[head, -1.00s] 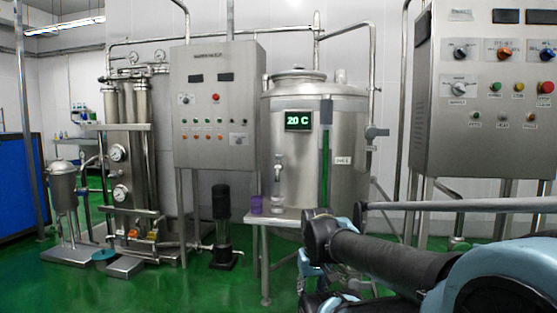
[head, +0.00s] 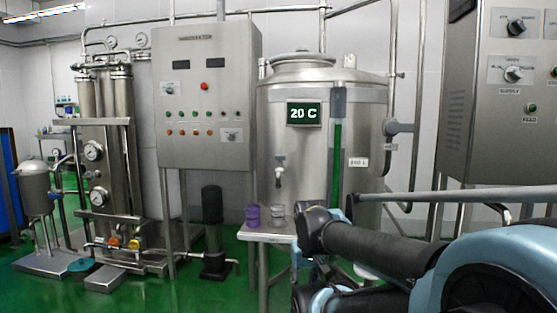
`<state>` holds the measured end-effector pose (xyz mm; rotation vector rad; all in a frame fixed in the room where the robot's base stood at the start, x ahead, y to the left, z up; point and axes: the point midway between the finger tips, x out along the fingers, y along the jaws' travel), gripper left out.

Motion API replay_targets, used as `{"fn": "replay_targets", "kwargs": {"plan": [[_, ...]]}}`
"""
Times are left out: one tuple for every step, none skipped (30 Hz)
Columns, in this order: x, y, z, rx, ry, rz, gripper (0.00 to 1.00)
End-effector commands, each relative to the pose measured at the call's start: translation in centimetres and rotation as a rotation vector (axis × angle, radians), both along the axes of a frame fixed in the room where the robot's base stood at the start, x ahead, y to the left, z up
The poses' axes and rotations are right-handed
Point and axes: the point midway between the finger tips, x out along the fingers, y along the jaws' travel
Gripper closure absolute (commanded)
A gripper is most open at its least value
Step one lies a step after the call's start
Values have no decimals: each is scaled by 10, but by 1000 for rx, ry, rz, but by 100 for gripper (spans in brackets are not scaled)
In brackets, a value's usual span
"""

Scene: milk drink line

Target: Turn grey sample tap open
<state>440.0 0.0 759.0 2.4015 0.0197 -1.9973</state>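The grey sample tap (head: 280,172) sticks out from the front of the steel tank (head: 305,160), below the green 20 C display (head: 304,115). It is small in the head view, and I cannot tell how its handle is turned. My arm reaches in from the lower right, in front of the tank's lower right side. My gripper cannot be made out in this view. Nothing of mine is seen touching the tap.
A small stand (head: 264,236) below the tap holds purple cups (head: 252,215) and a clear or grey cup (head: 277,213). A control cabinet (head: 207,100) stands left of the tank, another (head: 500,130) at right. A black pump (head: 212,225) stands on the green floor.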

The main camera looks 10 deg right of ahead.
Motion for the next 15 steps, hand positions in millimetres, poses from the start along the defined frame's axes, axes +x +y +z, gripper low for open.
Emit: {"fn": "replay_targets", "kwargs": {"plan": [[0,0,0,0,0,0,67],[0,0,0,0,0,0,67],[0,0,0,0,0,0,67],[0,0,0,0,0,0,67],[0,0,0,0,0,0,67],[0,0,0,0,0,0,67],[0,0,0,0,0,0,67],[0,0,0,0,0,0,62],[0,0,0,-1,0,2,53],[-6,0,4,-4,-8,4,46],[-7,-1,6,-9,-9,11,43],[-7,-2,8,-19,-7,25,43],[-5,-4,10,-32,-4,41,43],[-2,-6,13,-48,-1,59,43],[2,-9,18,-74,6,91,43]]}}
